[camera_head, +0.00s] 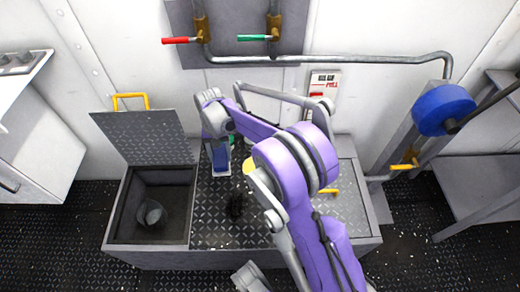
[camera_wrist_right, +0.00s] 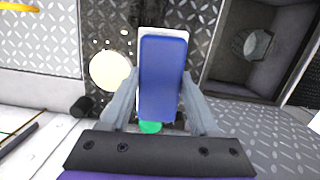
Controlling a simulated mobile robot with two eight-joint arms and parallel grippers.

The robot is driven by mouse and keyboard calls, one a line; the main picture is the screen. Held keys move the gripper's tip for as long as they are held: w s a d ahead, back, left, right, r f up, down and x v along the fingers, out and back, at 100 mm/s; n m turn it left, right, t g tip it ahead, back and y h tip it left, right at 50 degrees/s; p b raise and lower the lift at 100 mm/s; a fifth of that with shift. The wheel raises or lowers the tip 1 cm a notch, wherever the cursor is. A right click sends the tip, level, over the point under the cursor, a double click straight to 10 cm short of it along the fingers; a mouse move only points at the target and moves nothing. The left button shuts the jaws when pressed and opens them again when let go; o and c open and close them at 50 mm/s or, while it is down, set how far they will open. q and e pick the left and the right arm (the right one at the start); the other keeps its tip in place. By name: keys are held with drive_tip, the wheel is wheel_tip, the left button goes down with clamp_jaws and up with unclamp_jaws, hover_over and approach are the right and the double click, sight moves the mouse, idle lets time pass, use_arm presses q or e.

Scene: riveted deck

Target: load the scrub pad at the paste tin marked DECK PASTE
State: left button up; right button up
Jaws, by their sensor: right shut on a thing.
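My right gripper (camera_head: 221,150) is shut on a blue scrub pad (camera_head: 220,160) with a white edge, above the chequered bench top. In the right wrist view the pad (camera_wrist_right: 163,78) stands between the two grey fingers, its blue face towards the camera. A round pale-yellow thing, apparently the paste tin (camera_wrist_right: 110,70), lies just left of the pad there, apart from it in the picture. In the head view the tin (camera_head: 248,166) is partly hidden behind my right arm. No marking on it can be read.
An open locker (camera_head: 118,222) with a grey bucket (camera_head: 152,213) is at the bench's left, its lid (camera_head: 140,137) raised. A green thing (camera_wrist_right: 150,127) shows below the pad. Pipes (camera_head: 340,58) run along the wall behind.

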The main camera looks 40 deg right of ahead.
drive_tip(key=s+d+f+m+t+y+p, duration=0.1)
drive_tip(key=s+d+f+m, duration=0.15)
drive_tip(key=d+m, duration=0.35)
drive_tip(key=s+d+f+m+p, duration=0.1)
drive_tip(key=d+f+m, duration=0.25)
drive_tip(key=d, duration=0.35)
drive_tip(key=shift+n, duration=0.25)
drive_tip(key=shift+w+f+b, duration=0.2)
drive_tip(key=shift+f+b, duration=1.6)
drive_tip(key=shift+f, duration=1.65)
drive_tip(key=shift+f+b, duration=0.45)
drive_tip(key=shift+f, duration=0.05)
drive_tip(key=shift+r, duration=0.15)
wheel_tip(320, 180, up, 7)
drive_tip(key=p, duration=0.3)
drive_tip(key=shift+p, duration=0.35)
